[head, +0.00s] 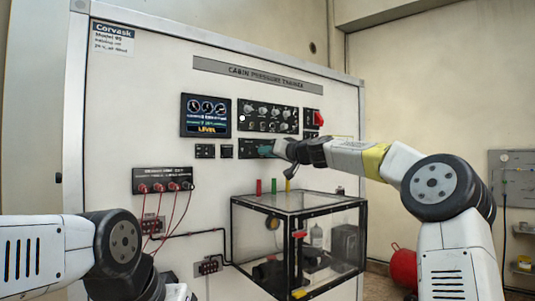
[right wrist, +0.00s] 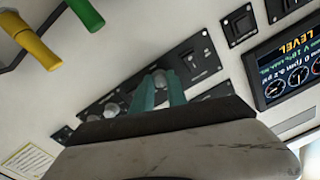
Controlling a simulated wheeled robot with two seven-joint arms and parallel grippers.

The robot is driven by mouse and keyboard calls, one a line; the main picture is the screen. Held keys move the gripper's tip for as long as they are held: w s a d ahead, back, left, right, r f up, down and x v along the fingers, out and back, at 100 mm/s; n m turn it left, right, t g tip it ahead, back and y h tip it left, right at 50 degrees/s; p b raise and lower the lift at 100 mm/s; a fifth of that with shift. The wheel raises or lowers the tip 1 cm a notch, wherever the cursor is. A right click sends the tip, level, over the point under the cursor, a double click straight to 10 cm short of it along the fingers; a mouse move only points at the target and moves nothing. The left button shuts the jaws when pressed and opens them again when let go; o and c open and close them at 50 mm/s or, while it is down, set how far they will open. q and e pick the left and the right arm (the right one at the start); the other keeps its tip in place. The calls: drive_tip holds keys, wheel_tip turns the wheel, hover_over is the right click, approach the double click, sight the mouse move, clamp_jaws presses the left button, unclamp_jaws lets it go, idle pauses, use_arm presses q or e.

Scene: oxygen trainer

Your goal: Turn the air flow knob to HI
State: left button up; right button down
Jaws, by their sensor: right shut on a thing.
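The trainer's upright white panel (head: 130,110) carries a narrow black control strip (head: 245,143) below the larger knob panel. My right gripper (head: 266,150) reaches this strip from the right, its teal fingertips at the strip's face. In the right wrist view, the gripper (right wrist: 160,92) is shut on a small grey knob (right wrist: 163,76), mostly hidden between the fingers. The strip's lettering, including any HI mark, and the knob's pointing direction are too small or covered to read. My left arm shows at the lower left, with its gripper out of view.
The larger black panel (head: 268,117) with several knobs and a red switch (head: 313,119) sit above. A lit display (head: 206,116) is to the left. Below stand a clear black-framed box (head: 250,225) and green, red and yellow posts (head: 274,186). Red cables (head: 178,215) hang at left.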

drive_tip(key=shift+m, duration=4.1)
drive_tip(key=c, duration=1.3)
unclamp_jaws()
drive_tip(key=shift+v, duration=3.95)
